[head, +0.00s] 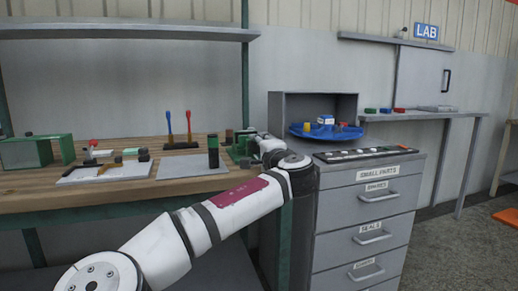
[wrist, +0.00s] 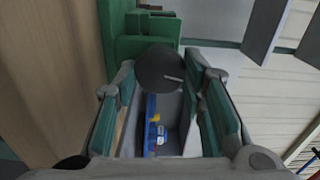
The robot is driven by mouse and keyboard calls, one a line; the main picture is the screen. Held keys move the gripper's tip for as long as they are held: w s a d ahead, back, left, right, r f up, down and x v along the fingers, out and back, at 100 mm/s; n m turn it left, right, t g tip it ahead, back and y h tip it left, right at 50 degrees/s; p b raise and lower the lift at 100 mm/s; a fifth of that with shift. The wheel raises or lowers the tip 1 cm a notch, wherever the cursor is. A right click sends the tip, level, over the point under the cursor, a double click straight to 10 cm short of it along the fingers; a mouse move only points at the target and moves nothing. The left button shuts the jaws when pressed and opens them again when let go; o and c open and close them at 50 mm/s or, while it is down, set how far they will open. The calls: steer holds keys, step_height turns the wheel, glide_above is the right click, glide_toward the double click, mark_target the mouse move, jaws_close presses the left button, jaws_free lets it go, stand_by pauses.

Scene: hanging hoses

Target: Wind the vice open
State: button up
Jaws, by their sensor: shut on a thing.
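The green vice (head: 238,150) stands at the right end of the wooden workbench. In the wrist view its green body (wrist: 145,28) lies just beyond a dark round knob (wrist: 158,68) with a pale line on its face. My gripper (wrist: 161,75) is shut on this knob, one finger on each side. In the head view my gripper (head: 262,144) is at the right side of the vice, partly hidden by my wrist. The vice's jaws are too small and covered for me to tell their gap.
A black-and-green upright item (head: 213,152) stands on a grey plate left of the vice.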

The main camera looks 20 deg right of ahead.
steer(key=shift+d+n, duration=0.1)
steer(key=shift+n, duration=0.3)
steer(key=o, duration=1.1)
steer(key=shift+o, duration=0.2)
steer(key=s, duration=1.2)
